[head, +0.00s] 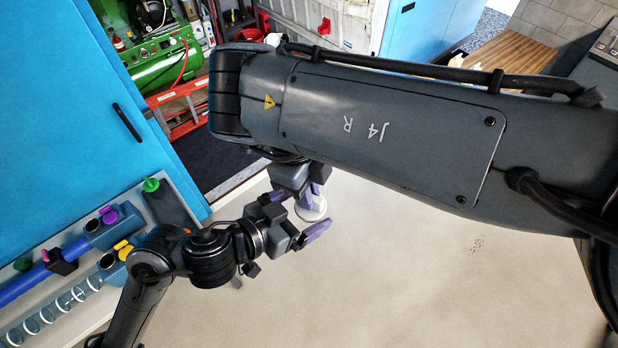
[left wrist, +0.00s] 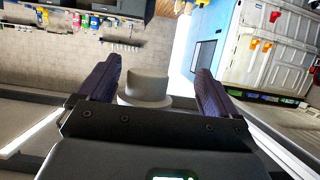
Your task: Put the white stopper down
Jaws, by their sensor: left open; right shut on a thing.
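The white stopper (head: 312,211) is in mid-view in the head view, a pale disc partly covered by purple fingers. My right gripper (head: 314,189) is shut on it; its fingertips are partly hidden behind my right arm and the stopper. My left gripper (head: 296,213) is open, with one purple finger on either side of the stopper. In the left wrist view, the stopper (left wrist: 147,88) shows as a short cylinder on a wider rim, between the spread fingers of my left gripper (left wrist: 157,82). Whether those fingers touch it cannot be told.
At the left, a grey-edged bench holds a clear ringed tube (head: 62,303), a blue tube (head: 40,278) and yellow (head: 122,248), purple (head: 109,214) and green (head: 151,184) knobs. A blue panel (head: 60,120) stands behind. The pale floor (head: 420,260) below the grippers is clear.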

